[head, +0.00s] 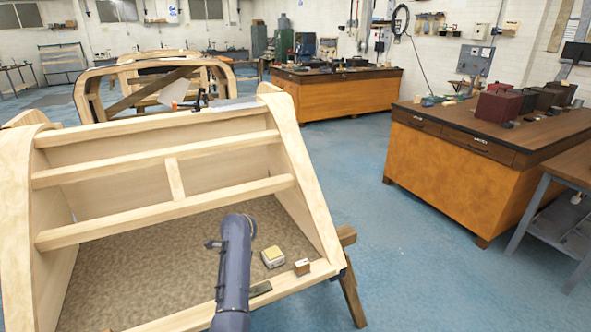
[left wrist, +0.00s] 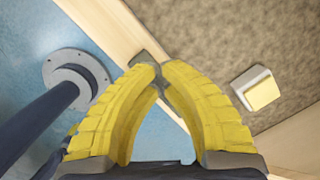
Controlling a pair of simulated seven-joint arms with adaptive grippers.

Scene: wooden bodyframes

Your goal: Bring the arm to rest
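My dark blue-grey arm (head: 237,262) reaches up from the bottom of the head view over the front rail of the wooden bodyframe (head: 165,160). Its gripper is hidden in that view. In the left wrist view my left gripper (left wrist: 160,70) has yellow fingers whose tips come together above the rail (left wrist: 110,35). A dark grey piece (left wrist: 146,58) shows at the tips. I cannot tell whether it is held or lies on the rail behind them. My right gripper is in neither view.
A pale yellow-topped box (head: 272,257) and a small brown-and-white block (head: 302,267) lie on the frame's brown floor panel, right of my arm. A dark flat piece (head: 261,289) lies near the rail. Workbenches (head: 470,150) stand right, with open blue floor (head: 385,235) between.

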